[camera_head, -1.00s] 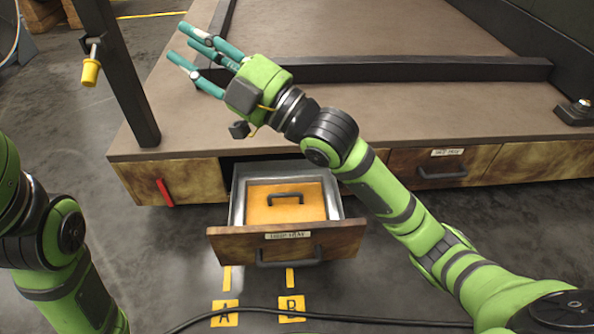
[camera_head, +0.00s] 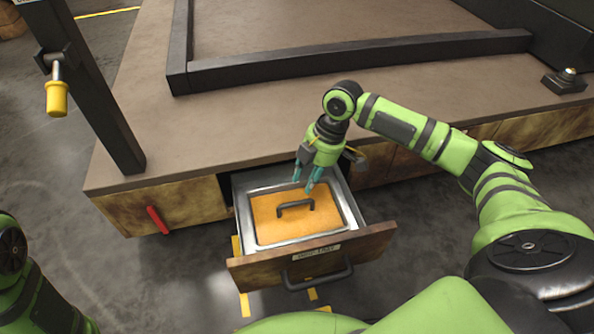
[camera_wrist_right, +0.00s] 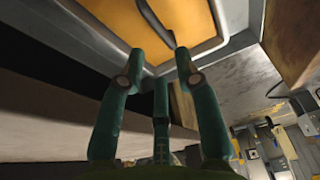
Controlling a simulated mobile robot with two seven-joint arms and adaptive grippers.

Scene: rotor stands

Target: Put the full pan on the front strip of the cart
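The pan, orange-topped with a dark arched handle (camera_head: 297,208), sits in the open drawer (camera_head: 330,255) below the bench top. Its orange surface (camera_head: 275,226) has a metal rim around it. In the right wrist view the orange surface (camera_wrist_right: 187,18) shows at the top. My right gripper (camera_head: 309,190) points down over the back part of the pan, behind the handle. Its teal fingers are spread and empty, and also show in the right wrist view (camera_wrist_right: 160,72). My left arm is at the lower left of the head view; its gripper is out of frame. I cannot identify the cart's front strip.
The wooden bench (camera_head: 230,140) has a dark raised frame (camera_head: 350,55) on top and a dark post (camera_head: 90,100) at the left. A red handle (camera_head: 157,220) marks the cabinet front left of the drawer. A yellow knob (camera_head: 57,98) hangs on the post.

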